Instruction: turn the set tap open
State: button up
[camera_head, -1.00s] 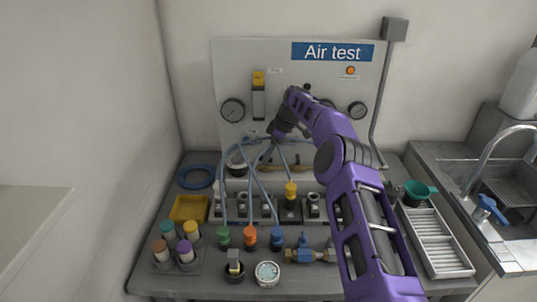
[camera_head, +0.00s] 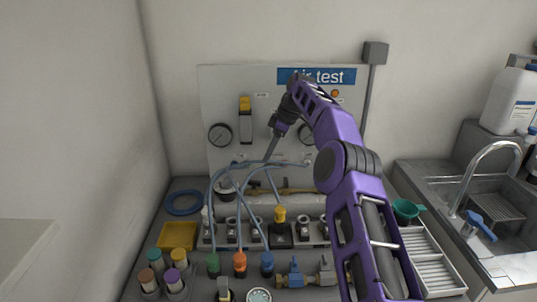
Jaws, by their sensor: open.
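A brass fitting with a blue-handled tap (camera_head: 295,278) lies along the front of the bench, partly behind my forearm. No readable label marks it as the set tap, and I cannot tell whether it is open. My gripper (camera_head: 268,157) points down in front of the lower middle of the "Air test" panel (camera_head: 210,98), above the looped blue hoses. It is well above and behind the blue-handled tap, apart from it. The jaws are open and small in view, with nothing visible between them. My arm hides part of the panel's right half.
Blue hoses arch from the green, orange and blue plugs (camera_head: 240,263) below my gripper. A row of fittings with a yellow-topped one (camera_head: 279,215) stands behind them. A yellow tray (camera_head: 177,236) is at left. A white rack (camera_head: 432,262) and the sink tap (camera_head: 490,152) are right.

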jog(key=shift+o, duration=2.6)
jog(key=shift+s+a+r+m, duration=0.1)
jog(key=shift+a+m, duration=0.2)
jog(key=shift+o, duration=0.8)
jog(key=a+m, duration=0.1)
jog(key=m, duration=0.1)
jog(key=s+a+r+m+h, duration=0.1)
jog(key=m, duration=0.1)
jog(key=a+m+t+h+b, duration=0.1)
jog(key=m, duration=0.1)
jog(key=shift+s+a+r, duration=0.2)
jog(key=shift+s+a, duration=0.15)
jog(key=shift+s, duration=0.05)
jog(key=s+a+r+m+t+h+b, duration=0.1)
jog(key=s+a+r+m+t+h, duration=0.15)
jog(key=m, duration=0.85)
send_near(254, 182)
jog(key=shift+h, duration=0.45)
jog(key=x, duration=0.8)
jog(key=shift+a+b, duration=0.4)
jog(key=shift+c, duration=0.2)
